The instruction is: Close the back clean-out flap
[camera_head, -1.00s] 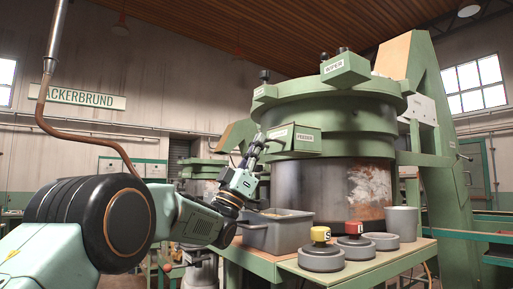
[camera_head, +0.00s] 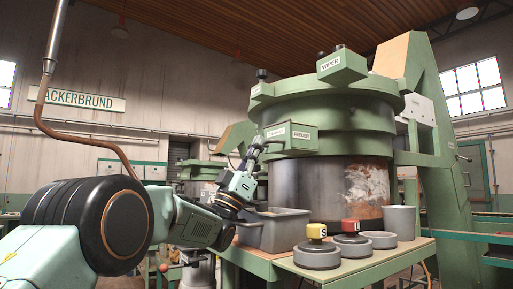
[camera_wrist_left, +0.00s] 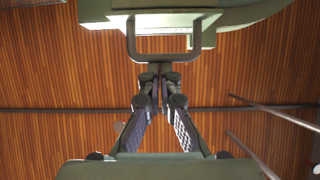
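The green hopper (camera_head: 335,115) stands on a dark, rusty drum. A green box marked FEEDER (camera_head: 301,136) juts from its side, with another small label, hard to read, on its left face. I cannot make out the back clean-out flap for certain. My left gripper (camera_head: 261,139) is raised at the box's left end, pointing up. My right gripper is not in view.
A grey bin (camera_head: 277,232) sits below my left gripper. Weights with a yellow block (camera_head: 316,231) and a red block (camera_head: 350,226), a grey dish (camera_head: 381,240) and a grey cup (camera_head: 399,219) stand on the green table (camera_head: 375,265). A green frame (camera_head: 440,170) rises at right.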

